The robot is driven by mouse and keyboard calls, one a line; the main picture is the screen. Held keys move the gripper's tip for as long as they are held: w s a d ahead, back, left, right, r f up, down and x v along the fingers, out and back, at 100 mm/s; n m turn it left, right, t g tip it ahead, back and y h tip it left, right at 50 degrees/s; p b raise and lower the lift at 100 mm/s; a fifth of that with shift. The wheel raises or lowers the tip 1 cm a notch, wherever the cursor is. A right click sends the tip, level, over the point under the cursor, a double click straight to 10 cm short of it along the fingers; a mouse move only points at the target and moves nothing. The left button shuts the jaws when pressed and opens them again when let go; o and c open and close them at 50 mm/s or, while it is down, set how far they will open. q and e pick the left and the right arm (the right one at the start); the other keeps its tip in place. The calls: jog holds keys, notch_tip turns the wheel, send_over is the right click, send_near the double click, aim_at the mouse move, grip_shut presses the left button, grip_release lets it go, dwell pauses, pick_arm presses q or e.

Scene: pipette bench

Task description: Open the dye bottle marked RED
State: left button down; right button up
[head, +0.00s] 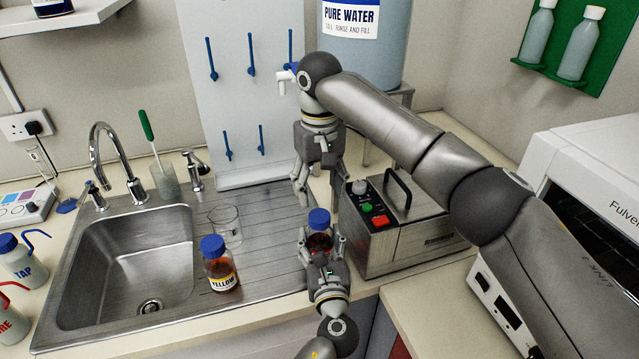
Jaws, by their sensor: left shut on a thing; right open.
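A small bottle with a blue cap and dark red contents (319,239) is upright at the right edge of the steel drainboard. Its cap is on, and its label is hidden. My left gripper (322,246) comes from below and is shut around this bottle's body. My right gripper (318,188) points down above the bottle, open and empty. Its fingertips are a little above the blue cap (319,217) and do not touch it.
A blue-capped bottle marked YELLOW (221,276) and a glass beaker (226,226) stand left on the drainboard (265,250). A grey machine with red and green buttons (410,235) is close on the right. The sink (130,262) lies left. A pegboard (235,100) stands behind.

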aim_at(320, 215)
jog(key=m, duration=0.5)
jog(key=shift+r, duration=0.15)
jog(key=shift+m, duration=0.3)
jog(key=shift+f, duration=4)
jog(key=c, duration=1.1)
jog(key=n, duration=0.9)
jog(key=shift+r, duration=0.25)
